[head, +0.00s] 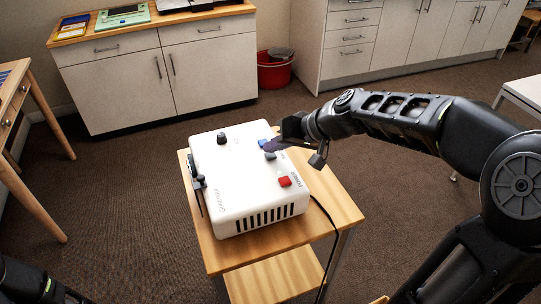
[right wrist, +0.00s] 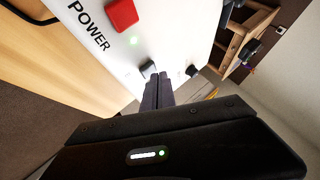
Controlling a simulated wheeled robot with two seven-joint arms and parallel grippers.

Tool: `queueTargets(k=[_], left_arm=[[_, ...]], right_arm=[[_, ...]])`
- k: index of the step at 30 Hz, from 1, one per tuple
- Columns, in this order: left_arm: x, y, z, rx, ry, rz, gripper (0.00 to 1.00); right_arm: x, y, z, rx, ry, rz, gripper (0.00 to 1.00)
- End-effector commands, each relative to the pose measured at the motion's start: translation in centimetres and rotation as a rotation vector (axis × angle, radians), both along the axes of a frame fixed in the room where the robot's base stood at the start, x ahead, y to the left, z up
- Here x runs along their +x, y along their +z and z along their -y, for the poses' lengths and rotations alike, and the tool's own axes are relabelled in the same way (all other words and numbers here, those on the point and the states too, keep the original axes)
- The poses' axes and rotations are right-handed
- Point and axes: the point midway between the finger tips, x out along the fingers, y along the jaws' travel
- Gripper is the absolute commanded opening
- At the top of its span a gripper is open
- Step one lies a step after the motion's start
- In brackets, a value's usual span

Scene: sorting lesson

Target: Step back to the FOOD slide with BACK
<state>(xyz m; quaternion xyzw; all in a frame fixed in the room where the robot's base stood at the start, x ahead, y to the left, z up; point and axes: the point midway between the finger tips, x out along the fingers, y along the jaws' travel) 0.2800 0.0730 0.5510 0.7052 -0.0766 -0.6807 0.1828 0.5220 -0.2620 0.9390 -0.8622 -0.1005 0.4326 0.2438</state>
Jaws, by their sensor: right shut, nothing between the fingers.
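A white projector (head: 238,190) sits on a small wooden stand. Its top has a red POWER button (head: 285,181), a small grey-black button (head: 270,156), a blue button (head: 263,142) and a black knob (head: 221,138). I cannot read a BACK label. My right gripper (head: 267,147) is shut and empty, its tips close over the grey-black and blue buttons. In the right wrist view, the shut fingertips (right wrist: 156,80) are beside a dark button (right wrist: 148,68); I cannot tell whether they touch it. The projected slide is out of view. Part of my left gripper (head: 70,295) shows at the lower left, its fingers unclear.
The wooden stand (head: 335,205) has a black cable hanging at its right side. A white cabinet (head: 150,80) with a wooden top and a red bucket (head: 274,72) stand behind. A wooden table (head: 12,90) is at the left. Carpet lies open around the stand.

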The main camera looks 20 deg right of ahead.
Motion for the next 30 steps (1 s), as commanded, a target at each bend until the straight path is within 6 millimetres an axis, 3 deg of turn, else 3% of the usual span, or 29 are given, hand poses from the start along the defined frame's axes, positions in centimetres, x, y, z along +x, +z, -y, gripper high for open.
queueTargets(k=[30], left_arm=[[0.01, -0.87, 0.00, 0.000, 0.000, 0.000, 0.36]], right_arm=[[0.00, -0.69, 0.00, -0.001, 0.001, 0.000, 0.00]])
